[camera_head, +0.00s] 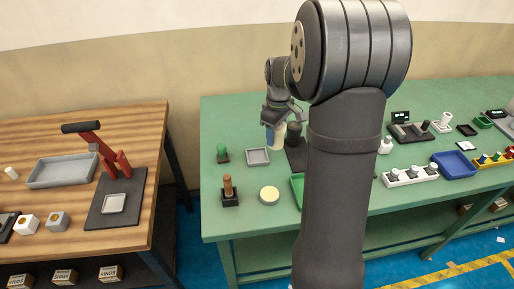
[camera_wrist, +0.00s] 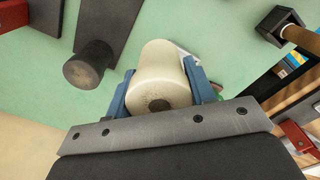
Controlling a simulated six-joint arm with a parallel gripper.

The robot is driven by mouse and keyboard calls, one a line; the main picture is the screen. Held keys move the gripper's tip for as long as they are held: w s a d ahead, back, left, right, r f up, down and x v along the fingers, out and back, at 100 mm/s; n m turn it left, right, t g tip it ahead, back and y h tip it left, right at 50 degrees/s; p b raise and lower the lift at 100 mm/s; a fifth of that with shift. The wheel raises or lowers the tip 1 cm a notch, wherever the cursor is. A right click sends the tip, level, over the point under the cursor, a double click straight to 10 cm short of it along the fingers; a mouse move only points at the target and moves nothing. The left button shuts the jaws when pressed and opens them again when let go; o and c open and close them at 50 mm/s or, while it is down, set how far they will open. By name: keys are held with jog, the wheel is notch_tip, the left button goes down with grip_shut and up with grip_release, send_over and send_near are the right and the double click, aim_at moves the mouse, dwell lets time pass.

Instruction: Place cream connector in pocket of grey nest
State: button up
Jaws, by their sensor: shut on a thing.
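The cream connector (camera_wrist: 160,72) is a thick cream cylinder with a dark hole in its near end. My gripper (camera_wrist: 159,68) is shut on it, one blue finger on each side. In the head view the connector (camera_head: 279,136) hangs below my gripper (camera_head: 274,123), over the back of the green table. A square grey tray with a shallow recess, seemingly the grey nest (camera_head: 257,157), lies just in front and to the left of the connector. In the wrist view the connector hides most of what lies behind it; only a pale edge (camera_wrist: 186,52) shows.
A dark plate with a dark cylinder (camera_wrist: 90,65) stands close beside the connector. A green knob (camera_head: 222,154), a brown peg on a black block (camera_head: 229,190) and a cream disc (camera_head: 269,194) stand around the tray. My arm hides part of the green table (camera_head: 250,221).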

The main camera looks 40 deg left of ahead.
jog(key=a+f, duration=0.1)
jog(key=a, duration=0.1)
jog(key=s+a+f, duration=0.1)
jog(key=a, duration=0.1)
jog(key=a+f, duration=0.2)
jog(key=shift+s+a, duration=0.15)
jog(key=shift+s, duration=0.1)
jog(key=shift+f, duration=1.95)
jog(key=shift+f, duration=0.1)
jog(key=o, duration=1.1)
notch_tip(320, 180, up, 12)
jog(key=shift+r, duration=0.15)
jog(key=shift+f, duration=4.2)
